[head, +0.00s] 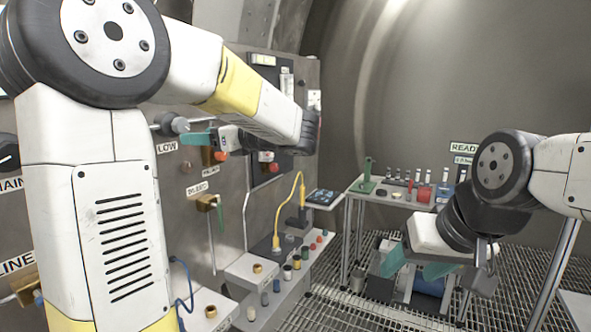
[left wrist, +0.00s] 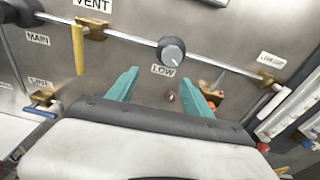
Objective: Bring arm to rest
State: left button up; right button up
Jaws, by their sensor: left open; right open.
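My left arm reaches in from the left and bends toward the steel panel (head: 232,210). Its gripper (head: 208,142) has teal fingers and sits in front of the panel near the LOW label, partly hidden by my own arm. In the left wrist view the two teal fingers (left wrist: 156,92) are apart with nothing between them. A round grey gauge or knob (left wrist: 171,50) above the LOW label lies beyond them. My right gripper (head: 415,268) is at the right, pointing down, with its teal fingers apart and no object seen in it.
The panel carries a pipe (left wrist: 215,62), a yellow-handled valve (left wrist: 78,48) and brass fittings. A ledge with several coloured plugs (head: 290,272) juts out below. A bench (head: 405,203) with tubes and a red spool (head: 425,194) stands behind my right gripper. Grated floor (head: 335,312) lies between.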

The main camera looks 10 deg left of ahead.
pick_arm(q)
jog(key=s+f+n+g+h, duration=0.3)
jog(key=s+f+n+h, duration=0.6)
jog(key=s+f, duration=0.5)
jog(key=s+d+f+n+t+h, duration=0.1)
jog(key=s+d+n+h, duration=0.2)
jog(key=d+n, duration=0.3)
jog(key=s+d+f+n+t+h, duration=0.1)
jog(key=s+d+f+n+h, duration=0.1)
jog(key=d+n+h, duration=0.4)
jog(key=shift+s+d+t, duration=0.4)
jog(key=shift+s+d, duration=0.45)
jog(key=shift+s, duration=0.05)
jog(key=shift+f, duration=0.1)
dwell(0.3)
